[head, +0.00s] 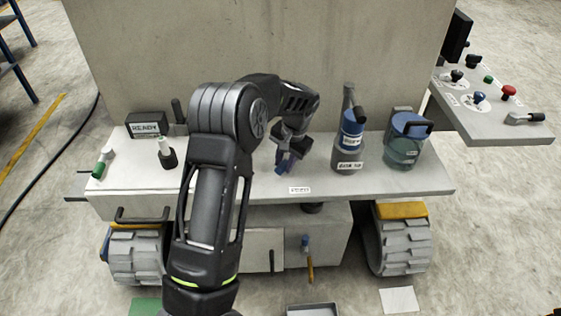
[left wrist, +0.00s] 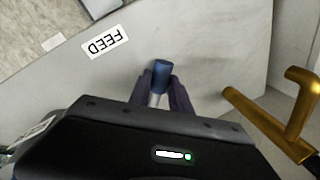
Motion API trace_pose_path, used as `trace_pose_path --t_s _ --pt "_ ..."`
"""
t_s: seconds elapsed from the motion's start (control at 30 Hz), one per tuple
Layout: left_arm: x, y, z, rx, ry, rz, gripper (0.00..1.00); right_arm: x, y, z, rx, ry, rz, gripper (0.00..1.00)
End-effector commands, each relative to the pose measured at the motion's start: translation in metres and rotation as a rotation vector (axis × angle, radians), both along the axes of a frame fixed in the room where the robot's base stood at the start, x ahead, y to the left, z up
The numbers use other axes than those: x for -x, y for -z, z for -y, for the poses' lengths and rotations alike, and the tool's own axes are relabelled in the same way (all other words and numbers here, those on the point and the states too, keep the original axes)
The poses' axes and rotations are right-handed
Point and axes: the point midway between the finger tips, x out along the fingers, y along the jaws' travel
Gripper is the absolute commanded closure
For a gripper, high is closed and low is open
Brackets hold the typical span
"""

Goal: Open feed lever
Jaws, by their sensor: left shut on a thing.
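The feed lever has a blue cap (left wrist: 161,68) on a silver shaft and stands behind the white FEED label (head: 299,190) on the grey bench top. The label also shows upside down in the left wrist view (left wrist: 105,42). My left gripper (head: 283,163) reaches down onto the lever. In the left wrist view my left gripper (left wrist: 160,85) has its two dark fingers on either side of the lever and is shut on it. In the head view the gripper hides most of the lever. My right gripper is not in view.
A blue-topped canister (head: 349,145) and a blue-lidded jar (head: 404,142) stand right of the gripper. A READY sign (head: 148,125), a white-tipped stick (head: 166,153) and a green-tipped lever (head: 101,166) are at the left. A brass bent rod (left wrist: 280,125) is close by. A wall rises behind.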

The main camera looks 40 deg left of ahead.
Motion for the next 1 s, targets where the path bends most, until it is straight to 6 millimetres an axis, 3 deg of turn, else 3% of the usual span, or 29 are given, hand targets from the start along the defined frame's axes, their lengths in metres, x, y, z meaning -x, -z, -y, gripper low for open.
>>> trace_pose_path --t_s 0.6,1.0 --pt "-0.013 0.000 0.037 0.000 -0.533 -0.001 1.00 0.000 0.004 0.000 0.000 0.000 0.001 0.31" --pt "-0.018 0.000 0.044 0.001 -0.663 0.001 1.00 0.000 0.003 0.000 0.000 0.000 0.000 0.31"
